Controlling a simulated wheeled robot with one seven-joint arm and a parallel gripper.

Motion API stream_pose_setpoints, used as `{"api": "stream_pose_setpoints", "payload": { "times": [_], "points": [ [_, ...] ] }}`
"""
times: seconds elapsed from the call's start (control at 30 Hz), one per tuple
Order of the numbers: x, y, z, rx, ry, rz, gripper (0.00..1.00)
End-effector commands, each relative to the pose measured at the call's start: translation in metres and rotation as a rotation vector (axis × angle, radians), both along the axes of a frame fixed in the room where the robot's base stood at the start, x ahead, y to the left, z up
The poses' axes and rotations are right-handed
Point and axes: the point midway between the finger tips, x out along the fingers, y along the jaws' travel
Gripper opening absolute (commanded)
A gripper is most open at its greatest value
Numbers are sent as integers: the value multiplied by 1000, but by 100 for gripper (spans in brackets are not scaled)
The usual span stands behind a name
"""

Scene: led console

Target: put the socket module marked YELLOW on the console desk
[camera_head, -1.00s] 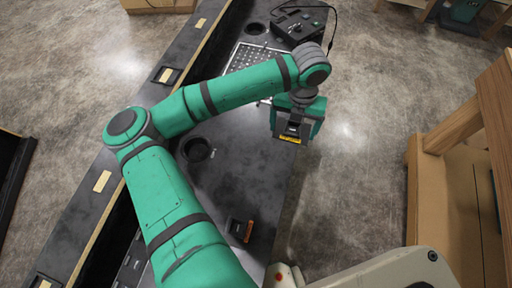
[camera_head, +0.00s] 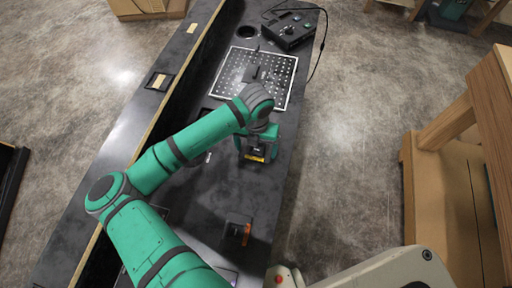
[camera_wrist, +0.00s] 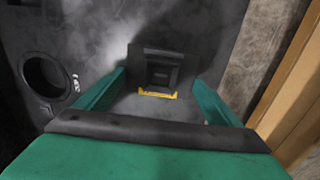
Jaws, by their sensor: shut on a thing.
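The socket module marked YELLOW (camera_head: 256,152) is a dark block with a yellow strip along its lower edge. My gripper (camera_head: 258,146) is shut on it, above the black console desk (camera_head: 215,190). In the wrist view the module (camera_wrist: 160,72) shows between the green fingers of my gripper (camera_wrist: 158,80), its yellow strip facing me. Whether its underside touches the desk is hard to tell. My arm hides part of the desk.
A dark module with an orange strip (camera_head: 240,230) sits on the near part of the desk. A perforated panel (camera_head: 283,88) with a dark block (camera_head: 254,73) lies farther back. A control box (camera_head: 288,30) with a cable stands at the far end. A round hole (camera_wrist: 43,75) is at left.

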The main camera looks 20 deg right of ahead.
Motion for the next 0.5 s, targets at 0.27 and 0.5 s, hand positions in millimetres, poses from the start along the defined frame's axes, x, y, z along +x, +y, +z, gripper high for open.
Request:
{"api": "stream_pose_setpoints", "payload": {
  "times": [0.27,0.5],
  "points": [
    [1,0,-5,0,-2,2,60],
    [1,0,-7,0,-1,2,100]
  ]
}}
